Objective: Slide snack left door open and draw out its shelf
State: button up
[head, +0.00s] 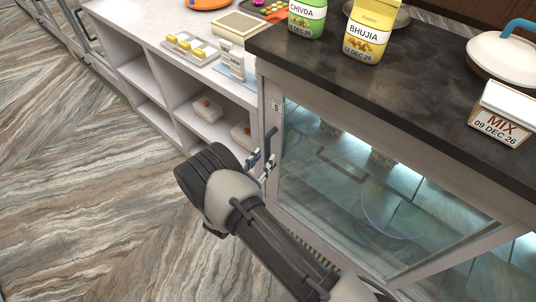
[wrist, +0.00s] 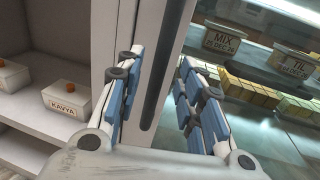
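The snack case has a glass sliding door (head: 350,180) in a pale frame, and it looks closed. A dark upright handle (head: 270,142) stands on the door's left edge; it also shows in the wrist view (wrist: 160,62). My gripper (head: 262,167) is at the handle's lower part. In the wrist view my gripper (wrist: 163,100) is open, with one blue-padded finger on each side of the handle and gaps showing. Behind the glass, a dark bar handle (head: 342,166) shows, perhaps the shelf's. Labels MIX (wrist: 222,38) and TIL (wrist: 296,64) stand behind rows of sweets (wrist: 250,92).
Open white shelves (head: 190,95) with small boxes (head: 207,108) stand left of the case. The dark countertop (head: 400,85) above holds a CHIVDA pack (head: 307,18), a BHUJIA pack (head: 368,30), a MIX box (head: 502,115) and a lidded pan (head: 505,55). The floor at left is clear.

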aim_at(267, 154)
jog(key=shift+b+x, duration=0.35)
jog(key=shift+x, duration=1.75)
jog(key=shift+c, duration=0.2)
grip_shut()
